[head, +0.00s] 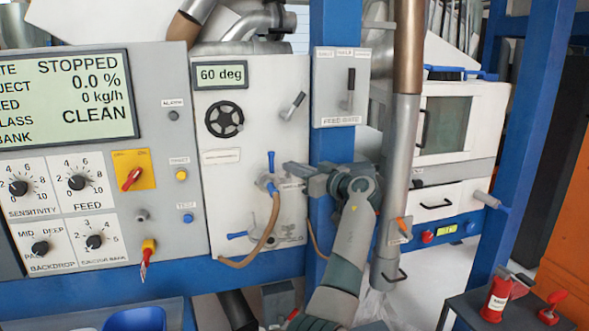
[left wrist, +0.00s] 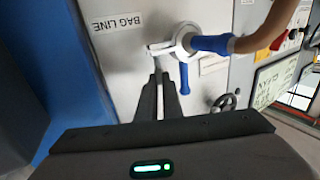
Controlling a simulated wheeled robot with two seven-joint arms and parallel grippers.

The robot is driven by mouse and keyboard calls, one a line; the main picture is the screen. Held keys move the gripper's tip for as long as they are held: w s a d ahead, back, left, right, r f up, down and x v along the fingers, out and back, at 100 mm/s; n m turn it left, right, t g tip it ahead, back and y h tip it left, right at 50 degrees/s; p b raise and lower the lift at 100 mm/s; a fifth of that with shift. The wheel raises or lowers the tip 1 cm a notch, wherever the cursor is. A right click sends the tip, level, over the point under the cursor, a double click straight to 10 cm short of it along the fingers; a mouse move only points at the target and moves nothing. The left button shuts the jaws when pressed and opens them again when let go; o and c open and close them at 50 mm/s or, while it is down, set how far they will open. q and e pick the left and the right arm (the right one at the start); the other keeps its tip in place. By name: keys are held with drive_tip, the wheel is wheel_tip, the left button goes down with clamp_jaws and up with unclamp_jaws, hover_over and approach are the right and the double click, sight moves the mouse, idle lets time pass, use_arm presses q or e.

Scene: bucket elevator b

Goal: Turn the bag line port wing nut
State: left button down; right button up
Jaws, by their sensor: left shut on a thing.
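The bag line port wing nut (left wrist: 186,40) is a pale ring with a wing sticking out to the left in the left wrist view. It sits on the white panel beside a "BAG LINE" label (left wrist: 107,25). A blue lever (left wrist: 183,78) hangs below it, and a blue cuff with a brown hose leaves to the right. My left gripper (left wrist: 159,72) is shut on the wing, its fingers close together. In the head view, the port (head: 266,183) is at the lower right of the white panel, with my left gripper (head: 288,169) reaching it from the right. My right gripper is not in view.
A handwheel (head: 224,118) and a control panel (head: 90,150) are to the left.

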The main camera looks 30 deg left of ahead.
use_arm(q)
drive_tip(key=shift+t, duration=0.3)
drive_tip(key=m+t+h+p, duration=0.3)
drive_tip(key=m+t+h, duration=0.1)
drive_tip(key=s+a+m+t+h+p, duration=0.1)
drive_tip(key=m+t+h+p, duration=0.2)
drive_tip(key=m+t+h, duration=0.1)
drive_tip(key=s+a+m+t+h+p, duration=0.1)
drive_tip(key=m+t+h+p, duration=0.2)
drive_tip(key=t+h, duration=0.1)
drive_tip(key=shift+r+m+p, duration=0.25)
drive_tip(key=shift+m+p, duration=0.1)
drive_tip(key=shift+m, duration=0.05)
drive_tip(key=shift+h, duration=0.4)
drive_tip(key=c, duration=1.8)
unclamp_jaws()
drive_tip(key=shift+f, duration=0.15)
drive_tip(key=shift+s, duration=0.1)
